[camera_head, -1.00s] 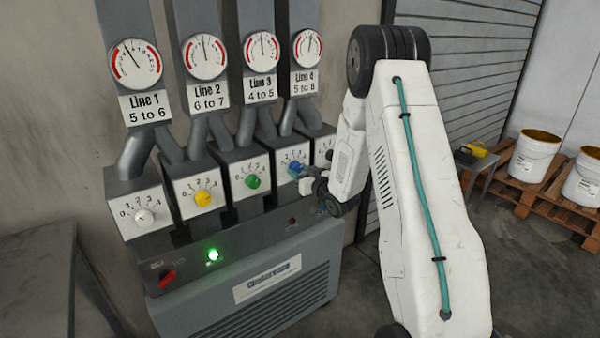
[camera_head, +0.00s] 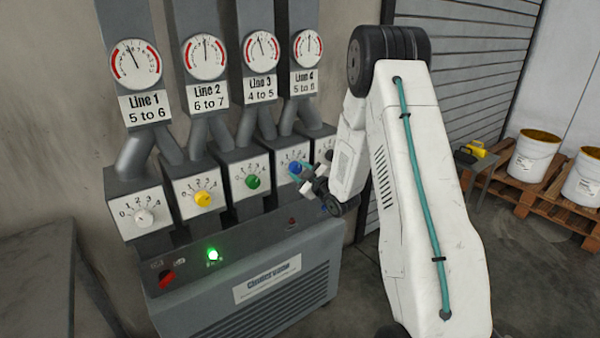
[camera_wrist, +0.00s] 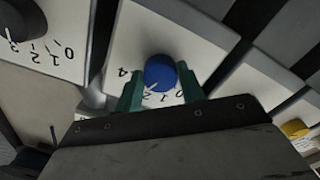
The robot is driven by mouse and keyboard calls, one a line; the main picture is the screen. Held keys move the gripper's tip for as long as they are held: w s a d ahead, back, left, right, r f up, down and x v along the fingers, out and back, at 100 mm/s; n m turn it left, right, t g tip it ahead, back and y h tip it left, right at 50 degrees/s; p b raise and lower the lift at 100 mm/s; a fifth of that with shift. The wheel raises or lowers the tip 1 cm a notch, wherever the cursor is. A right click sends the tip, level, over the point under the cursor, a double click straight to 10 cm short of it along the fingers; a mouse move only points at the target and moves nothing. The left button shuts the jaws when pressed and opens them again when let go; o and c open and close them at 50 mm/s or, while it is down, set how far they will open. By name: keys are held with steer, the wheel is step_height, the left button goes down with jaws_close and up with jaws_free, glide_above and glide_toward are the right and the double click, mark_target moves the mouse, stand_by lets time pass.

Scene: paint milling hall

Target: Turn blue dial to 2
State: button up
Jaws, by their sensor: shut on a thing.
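The blue dial (camera_head: 295,168) sits on the white numbered plate of the box under the Line 4 gauge (camera_head: 307,48). In the wrist view the blue dial (camera_wrist: 160,72) is between the two teal fingers of my gripper (camera_wrist: 160,78), which is shut on it. Its white mark points down and slightly left in that upside-down view, toward the low digits. The exact number cannot be told, as the fingers and palm crowd the scale. In the head view my gripper (camera_head: 300,171) partly covers the plate. The Line 4 needle stands about upright; its label reads 5 to 6.
White (camera_head: 144,217), yellow (camera_head: 203,198) and green (camera_head: 252,181) dials stand in a row to the left. Another numbered box is just right of the blue dial. A console (camera_head: 245,275) with a lit green lamp (camera_head: 213,255) and red switch (camera_head: 167,279) juts out below.

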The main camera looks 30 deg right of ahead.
steer(key=n, duration=0.4)
steer(key=shift+d, duration=0.1)
stand_by(0.5)
steer(key=o, duration=1)
steer(key=shift+c, duration=0.2)
steer(key=shift+s, duration=0.15)
steer(key=s, duration=0.7)
steer(key=shift+s+d, duration=0.15)
steer(key=shift+s, duration=0.15)
